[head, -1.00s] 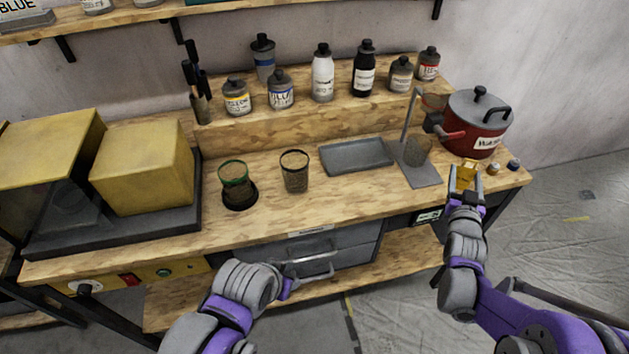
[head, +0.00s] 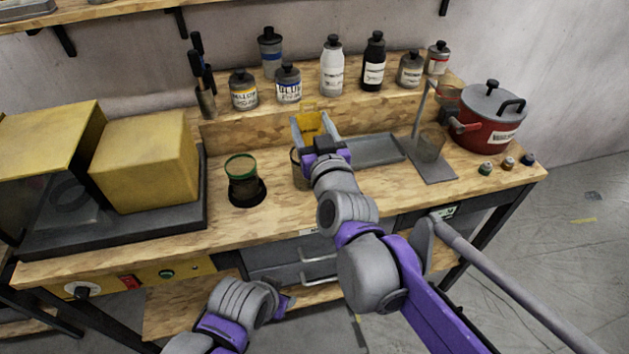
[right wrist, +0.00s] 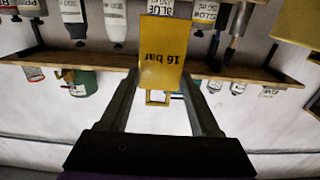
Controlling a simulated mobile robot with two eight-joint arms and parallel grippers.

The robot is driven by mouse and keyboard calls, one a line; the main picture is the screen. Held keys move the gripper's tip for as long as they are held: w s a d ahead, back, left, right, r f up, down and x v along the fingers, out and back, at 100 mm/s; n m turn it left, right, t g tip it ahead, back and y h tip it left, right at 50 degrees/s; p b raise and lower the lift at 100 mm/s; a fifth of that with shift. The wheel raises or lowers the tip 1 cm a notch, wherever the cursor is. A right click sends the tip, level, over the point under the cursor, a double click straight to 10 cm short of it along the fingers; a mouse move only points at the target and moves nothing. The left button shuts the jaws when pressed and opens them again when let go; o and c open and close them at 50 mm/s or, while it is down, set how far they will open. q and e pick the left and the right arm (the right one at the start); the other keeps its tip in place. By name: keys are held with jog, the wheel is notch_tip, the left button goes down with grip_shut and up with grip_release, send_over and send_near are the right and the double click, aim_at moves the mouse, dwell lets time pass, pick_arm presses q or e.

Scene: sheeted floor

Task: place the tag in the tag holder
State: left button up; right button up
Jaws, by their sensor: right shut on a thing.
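A yellow tag (head: 309,123) is held in my right gripper (head: 316,127), which is shut on it over the middle of the bench. In the right wrist view, the tag (right wrist: 160,55) reads "16 bar" and sits between the two fingers (right wrist: 163,88); a small yellow loop shows below its plate. The gripper hides much of a dark mesh cup (head: 298,168) behind it. I cannot pick out the tag holder with certainty. My left forearm is at the bottom of the head view, but its fingers do not show.
A green-rimmed cup (head: 242,180) stands left of my right gripper. A grey tray (head: 377,152), a stand with a cup (head: 433,170) and a red pot (head: 487,122) are to the right. Several bottles line the raised shelf behind. Yellow boxes (head: 145,165) fill the left side.

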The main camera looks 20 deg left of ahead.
jog(key=shift+f+b, duration=1.45)
jog(key=shift+f, duration=7)
jog(key=shift+f, duration=0.2)
jog(key=o, duration=1.3)
jog(key=shift+r, duration=0.2)
jog(key=shift+s+d, duration=0.1)
jog(key=shift+d, duration=0.05)
jog(key=v, duration=1.1)
jog(key=shift+s+d, duration=0.2)
jog(key=shift+s, duration=0.05)
